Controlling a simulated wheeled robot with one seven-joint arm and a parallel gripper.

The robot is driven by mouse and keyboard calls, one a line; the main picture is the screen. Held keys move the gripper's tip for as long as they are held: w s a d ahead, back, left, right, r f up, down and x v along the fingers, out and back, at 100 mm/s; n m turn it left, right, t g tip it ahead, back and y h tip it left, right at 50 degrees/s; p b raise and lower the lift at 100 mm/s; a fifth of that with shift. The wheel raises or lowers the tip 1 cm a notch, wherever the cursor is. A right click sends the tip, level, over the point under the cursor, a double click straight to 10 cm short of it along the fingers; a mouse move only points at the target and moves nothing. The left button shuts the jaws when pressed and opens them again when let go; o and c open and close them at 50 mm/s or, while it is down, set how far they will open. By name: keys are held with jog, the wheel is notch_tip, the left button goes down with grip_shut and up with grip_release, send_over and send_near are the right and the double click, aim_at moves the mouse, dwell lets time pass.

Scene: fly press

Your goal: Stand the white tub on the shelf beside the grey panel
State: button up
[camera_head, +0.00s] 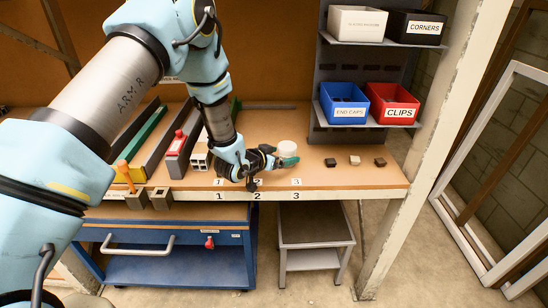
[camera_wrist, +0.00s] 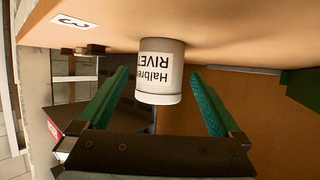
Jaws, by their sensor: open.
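The white tub (camera_head: 286,147) stands on the workbench, just beyond my gripper's fingertips in the head view. In the wrist view the tub (camera_wrist: 160,70) shows upside down, with a dark printed label reading partly "RIVE". It lies between my two green fingers, with a visible gap on each side. My gripper (camera_head: 284,160) is open and low over the bench. The dark grey panel (camera_head: 322,68) rises at the back right of the bench. An upper shelf (camera_head: 385,45) and a lower shelf (camera_head: 372,126) are fixed to it.
The lower shelf holds a blue END CAPS bin (camera_head: 343,103) and a red CLIPS bin (camera_head: 392,104). The upper holds a white bin (camera_head: 357,24) and a black CORNERS bin (camera_head: 411,27). Three small blocks (camera_head: 355,160) lie on the bench at right. A pale post (camera_head: 437,130) stands beside the shelves.

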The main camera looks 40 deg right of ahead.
jog(key=b+v, duration=0.3)
jog(key=v, duration=0.8)
jog(key=shift+s+a+r, duration=0.1)
jog(key=shift+a, duration=0.1)
